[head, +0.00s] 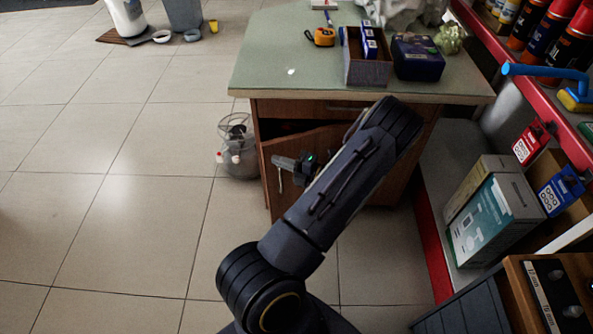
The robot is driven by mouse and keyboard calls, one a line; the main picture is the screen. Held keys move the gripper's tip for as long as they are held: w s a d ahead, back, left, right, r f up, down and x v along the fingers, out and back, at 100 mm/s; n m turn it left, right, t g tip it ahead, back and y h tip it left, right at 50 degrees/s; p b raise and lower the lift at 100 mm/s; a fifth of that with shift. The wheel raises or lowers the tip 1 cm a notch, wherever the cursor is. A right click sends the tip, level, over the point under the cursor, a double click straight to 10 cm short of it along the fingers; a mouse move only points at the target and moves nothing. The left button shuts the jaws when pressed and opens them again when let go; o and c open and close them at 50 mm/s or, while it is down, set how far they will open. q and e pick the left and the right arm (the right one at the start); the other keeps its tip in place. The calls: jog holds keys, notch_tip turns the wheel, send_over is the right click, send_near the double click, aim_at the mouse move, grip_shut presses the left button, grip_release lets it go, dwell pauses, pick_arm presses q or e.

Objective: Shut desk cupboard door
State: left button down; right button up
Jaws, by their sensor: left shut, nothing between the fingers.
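The desk (262,62) has a green top and a brown wooden body. Its cupboard door (268,172) stands partly open, with a dark gap showing above its top edge. A light bar handle (280,181) is on the door's face. My left gripper (278,162) is shut and empty, in front of the door's face close to the handle. I cannot tell whether it touches the door. My left arm crosses the desk front and hides the right part of the door. My right gripper is not in view.
A box (367,68) and an orange tape measure (321,37) are on the desktop. The tiled floor at left is mostly clear.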

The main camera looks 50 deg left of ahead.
aim_at(267, 149)
pick_arm(q)
jog(key=shift+w+a, duration=0.3)
jog(key=shift+a, duration=0.4)
jog(key=shift+w+a, duration=0.25)
jog(key=shift+a, duration=0.4)
jog(key=shift+a, duration=0.1)
